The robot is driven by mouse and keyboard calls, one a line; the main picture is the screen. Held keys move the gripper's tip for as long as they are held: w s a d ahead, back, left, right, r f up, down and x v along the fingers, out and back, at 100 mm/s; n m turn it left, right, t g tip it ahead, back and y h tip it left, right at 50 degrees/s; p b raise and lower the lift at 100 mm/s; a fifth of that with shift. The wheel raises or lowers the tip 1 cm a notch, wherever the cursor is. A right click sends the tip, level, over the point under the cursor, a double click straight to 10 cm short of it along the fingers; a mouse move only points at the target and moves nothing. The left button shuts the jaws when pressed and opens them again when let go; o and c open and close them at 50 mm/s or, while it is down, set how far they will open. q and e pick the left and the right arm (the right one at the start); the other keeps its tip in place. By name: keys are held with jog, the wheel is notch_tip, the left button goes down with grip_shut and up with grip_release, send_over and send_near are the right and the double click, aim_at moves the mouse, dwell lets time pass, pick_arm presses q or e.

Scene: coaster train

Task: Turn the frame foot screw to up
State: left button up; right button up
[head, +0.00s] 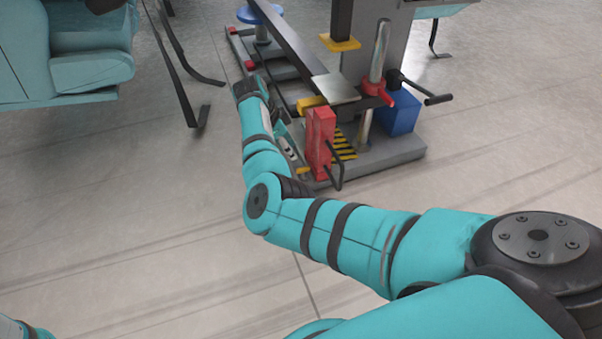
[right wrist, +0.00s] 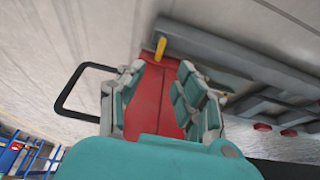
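A machine frame with a grey base (head: 385,157) stands at upper middle in the head view. A red upright block (head: 320,140) with a black bent handle (head: 338,172) is at its near edge. I cannot tell which part is the foot screw. My right gripper (head: 286,138) is beside the block's left side, partly hidden by my arm. In the right wrist view its fingers (right wrist: 163,78) are apart, with the red block (right wrist: 152,95) showing between them and the black handle (right wrist: 72,90) at left. I cannot tell whether they touch it. My left gripper is out of view.
The frame carries a red clamp (head: 377,93) with a black lever (head: 438,99), a blue box (head: 398,113) and a long grey beam (head: 290,40). A blue disc (head: 260,12) stands behind. Teal seats (head: 90,45) are at upper left.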

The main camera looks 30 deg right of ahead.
aim_at(302, 168)
jog(key=b+x, duration=0.5)
jog(key=x, duration=0.5)
jog(key=shift+r+b, duration=0.1)
jog(key=shift+b, duration=0.3)
jog(key=shift+c, duration=0.2)
grip_shut()
